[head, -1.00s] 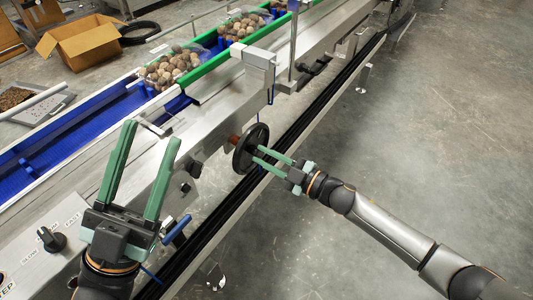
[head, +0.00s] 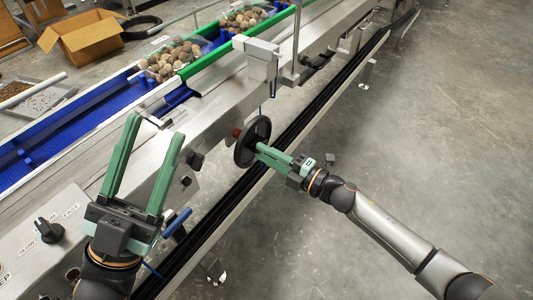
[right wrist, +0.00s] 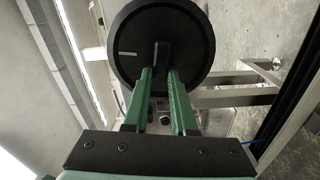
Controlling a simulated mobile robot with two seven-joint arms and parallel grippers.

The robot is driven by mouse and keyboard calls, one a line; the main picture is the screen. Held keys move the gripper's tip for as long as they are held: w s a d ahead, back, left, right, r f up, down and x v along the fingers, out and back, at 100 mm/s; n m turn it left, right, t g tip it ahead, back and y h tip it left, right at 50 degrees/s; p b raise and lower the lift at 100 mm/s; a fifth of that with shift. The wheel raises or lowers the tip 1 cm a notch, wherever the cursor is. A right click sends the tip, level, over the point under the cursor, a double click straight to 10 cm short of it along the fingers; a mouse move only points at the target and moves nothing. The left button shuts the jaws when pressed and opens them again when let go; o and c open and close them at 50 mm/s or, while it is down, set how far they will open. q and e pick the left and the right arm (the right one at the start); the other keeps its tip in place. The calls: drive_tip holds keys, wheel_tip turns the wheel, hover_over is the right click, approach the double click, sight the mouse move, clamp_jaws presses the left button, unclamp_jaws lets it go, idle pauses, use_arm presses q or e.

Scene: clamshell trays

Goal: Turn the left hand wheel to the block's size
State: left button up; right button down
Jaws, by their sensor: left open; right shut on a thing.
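A black hand wheel (head: 246,142) stands on the side of the conveyor frame. It also fills the top of the right wrist view (right wrist: 190,35), with a pale mark on its left half and a dark raised piece at its centre. My right gripper (head: 262,151) is at the wheel's face, its green fingers close together on that central piece. In the right wrist view the fingertips (right wrist: 160,77) reach either side of the piece's lower end. My left gripper (head: 155,132) is open and empty, above the conveyor's near edge. I cannot make out a block or a size scale.
A control panel with a black knob (head: 49,230) is at the lower left. A blue lever (head: 177,222) sits beside my left gripper. Trays of round brown items (head: 172,60) stand on the blue belt. The floor to the right is clear.

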idle(0.4)
drive_tip(key=c, duration=0.7)
unclamp_jaws()
use_arm(q)
drive_tip(key=w+n+y, duration=0.1)
drive_tip(key=w+f+n+y+p, duration=0.2)
drive_tip(key=y, duration=0.1)
drive_tip(key=shift+a+f, duration=0.2)
drive_tip(key=shift+a, duration=0.1)
use_arm(e)
drive_tip(key=v, duration=1.2)
drive_tip(key=shift+s+d, duration=0.15)
drive_tip(key=shift+d, duration=0.1)
use_arm(q)
drive_tip(key=shift+o, duration=0.4)
